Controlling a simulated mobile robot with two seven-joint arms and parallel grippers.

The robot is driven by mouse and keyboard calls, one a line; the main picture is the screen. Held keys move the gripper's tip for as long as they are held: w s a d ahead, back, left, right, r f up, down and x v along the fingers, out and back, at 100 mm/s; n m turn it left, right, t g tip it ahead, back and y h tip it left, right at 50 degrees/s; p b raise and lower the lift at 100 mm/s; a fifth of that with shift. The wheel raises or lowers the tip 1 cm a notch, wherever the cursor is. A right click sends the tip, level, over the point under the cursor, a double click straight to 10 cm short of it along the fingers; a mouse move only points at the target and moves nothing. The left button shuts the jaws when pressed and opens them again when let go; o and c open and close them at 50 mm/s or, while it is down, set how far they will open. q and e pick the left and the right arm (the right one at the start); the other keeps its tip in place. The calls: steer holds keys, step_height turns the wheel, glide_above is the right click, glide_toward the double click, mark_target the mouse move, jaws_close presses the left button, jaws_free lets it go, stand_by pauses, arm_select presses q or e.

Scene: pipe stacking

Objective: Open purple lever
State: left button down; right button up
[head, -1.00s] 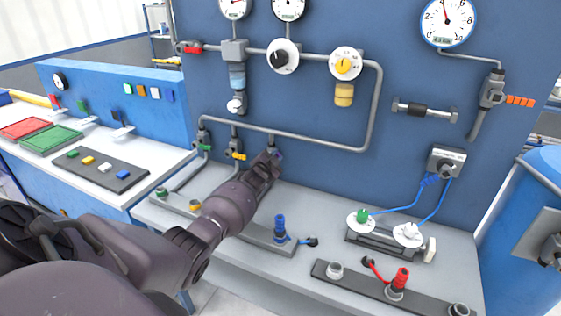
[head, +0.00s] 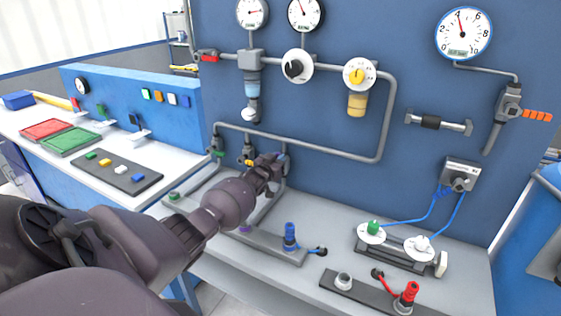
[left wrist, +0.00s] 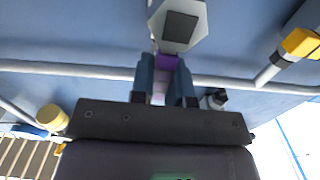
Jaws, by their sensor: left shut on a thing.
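The purple lever (left wrist: 166,62) shows in the left wrist view between the two dark fingers of my left gripper (left wrist: 165,88). The fingers are shut on it. In the head view my left gripper (head: 275,163) is at the rightmost of three valves below the grey pipe, and it hides most of that lever there. The exact angle of the lever cannot be told. The neighbouring valves have a green lever (head: 217,153) and a yellow lever (head: 249,162). My right gripper is not in view.
A blue panel (head: 330,120) with gauges, knobs and a grey pipe (head: 310,149) stands close behind the gripper. The grey bench below carries a blue fitting (head: 290,237) and a red fitting (head: 408,295). A small purple part (head: 245,229) is on the bench.

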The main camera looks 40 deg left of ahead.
arm_select(q)
steer(key=shift+a+n, duration=0.15)
steer(key=shift+n, duration=0.25)
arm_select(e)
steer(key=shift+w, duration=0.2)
arm_select(q)
steer(key=c, duration=1.1)
jaws_free()
steer(key=shift+s, duration=0.2)
steer(key=p+v, duration=0.1)
steer(key=v, duration=0.9)
steer(key=shift+s+p, duration=0.25)
steer(key=shift+p, duration=0.15)
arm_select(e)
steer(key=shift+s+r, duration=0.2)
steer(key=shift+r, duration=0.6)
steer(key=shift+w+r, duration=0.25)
